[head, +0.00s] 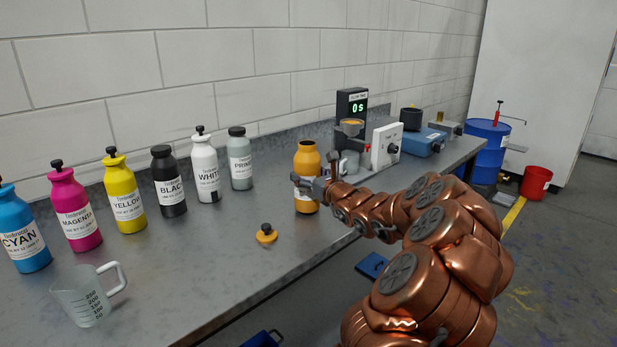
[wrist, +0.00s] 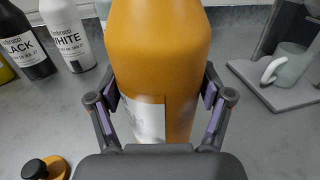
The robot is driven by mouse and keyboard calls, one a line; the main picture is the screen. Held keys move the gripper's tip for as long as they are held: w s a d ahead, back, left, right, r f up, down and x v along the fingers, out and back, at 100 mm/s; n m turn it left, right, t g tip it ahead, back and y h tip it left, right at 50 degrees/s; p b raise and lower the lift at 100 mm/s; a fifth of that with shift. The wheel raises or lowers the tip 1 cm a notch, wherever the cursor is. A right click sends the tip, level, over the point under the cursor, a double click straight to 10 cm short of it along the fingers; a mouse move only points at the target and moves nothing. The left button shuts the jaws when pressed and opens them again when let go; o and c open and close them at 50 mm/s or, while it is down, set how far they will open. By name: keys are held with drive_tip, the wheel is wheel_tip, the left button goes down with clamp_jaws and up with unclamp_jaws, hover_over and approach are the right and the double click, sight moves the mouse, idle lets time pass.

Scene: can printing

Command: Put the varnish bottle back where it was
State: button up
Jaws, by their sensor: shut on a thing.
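An orange bottle (head: 307,165), which I take to be the varnish bottle, stands upright at the bench, its top open with no cap on it. My gripper (head: 310,187) is shut on its body from the right. In the wrist view the orange bottle (wrist: 158,70) fills the middle between the two fingers (wrist: 158,105), and its white label is partly visible. Its base is hidden in the wrist view; I cannot tell whether it touches the bench. An orange cap with a black knob (head: 266,234) lies on the bench in front and left of the bottle.
Cyan, magenta, yellow, black, white and primer bottles (head: 240,158) stand in a row along the wall. A clear measuring jug (head: 88,296) is at the front left. A flow-cup stand with a timer (head: 352,104) is behind the bottle. Bare bench (head: 200,255) lies left of it.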

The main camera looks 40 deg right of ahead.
drive_tip(key=shift+f, duration=0.4)
drive_tip(key=shift+f, duration=0.1)
drive_tip(key=o, duration=1.7)
drive_tip(key=shift+o, duration=0.2)
drive_tip(key=b+v, duration=0.1)
drive_tip(key=v, duration=1.1)
drive_tip(key=shift+b, duration=0.3)
